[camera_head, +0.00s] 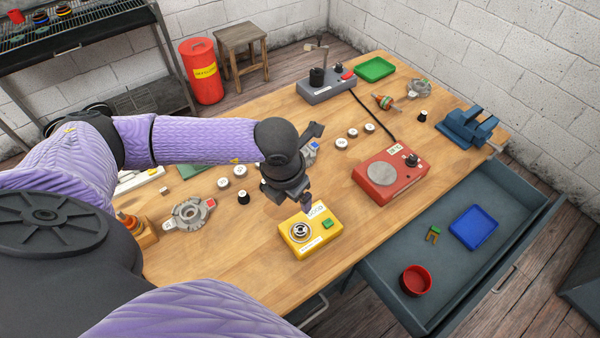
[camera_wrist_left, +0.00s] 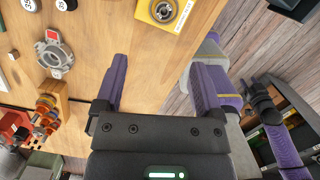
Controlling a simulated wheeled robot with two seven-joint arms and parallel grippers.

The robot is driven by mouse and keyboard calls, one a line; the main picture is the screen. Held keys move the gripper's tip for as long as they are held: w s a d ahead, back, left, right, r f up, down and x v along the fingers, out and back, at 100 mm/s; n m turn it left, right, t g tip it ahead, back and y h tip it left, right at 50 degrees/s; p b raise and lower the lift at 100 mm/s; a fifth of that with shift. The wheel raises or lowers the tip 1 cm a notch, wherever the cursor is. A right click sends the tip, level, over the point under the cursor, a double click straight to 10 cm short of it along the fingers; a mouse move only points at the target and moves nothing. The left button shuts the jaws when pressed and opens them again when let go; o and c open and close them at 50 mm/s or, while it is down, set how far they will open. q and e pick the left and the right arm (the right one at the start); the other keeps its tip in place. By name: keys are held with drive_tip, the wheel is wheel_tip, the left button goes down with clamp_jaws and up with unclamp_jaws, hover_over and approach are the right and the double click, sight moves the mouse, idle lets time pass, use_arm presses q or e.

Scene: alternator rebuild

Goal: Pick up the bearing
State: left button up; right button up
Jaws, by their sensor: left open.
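The bearing (camera_head: 300,231), a small silver ring with a dark centre, sits on top of a yellow box (camera_head: 323,241) near the bench's front edge. In the left wrist view the bearing (camera_wrist_left: 163,10) is at the top edge, partly cut off, beyond my fingertips. My left gripper (camera_head: 288,199) hangs above and just behind the yellow box, apart from the bearing. In the left wrist view its two purple fingers (camera_wrist_left: 160,72) are spread with nothing between them.
The yellow box has a green button. A red box (camera_head: 391,178) with a round plate stands to its right. A grey metal housing (camera_head: 188,214) and several small labelled cylinders lie left. An open drawer (camera_head: 485,265) juts out in front with a blue tray (camera_head: 474,227) and red bowl (camera_head: 416,280).

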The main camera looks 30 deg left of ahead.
use_arm(q)
drive_tip(key=b, duration=0.5)
approach(300, 230)
drive_tip(key=f, duration=0.3)
drive_tip(key=w+f, duration=0.1)
drive_tip(key=f, duration=0.2)
drive_tip(key=f+b, duration=0.1)
drive_tip(key=f, duration=0.1)
drive_tip(key=shift+w+f, duration=0.3)
drive_tip(key=shift+f, duration=0.1)
drive_tip(key=c, duration=1)
clamp_jaws()
drive_tip(key=shift+s, duration=0.1)
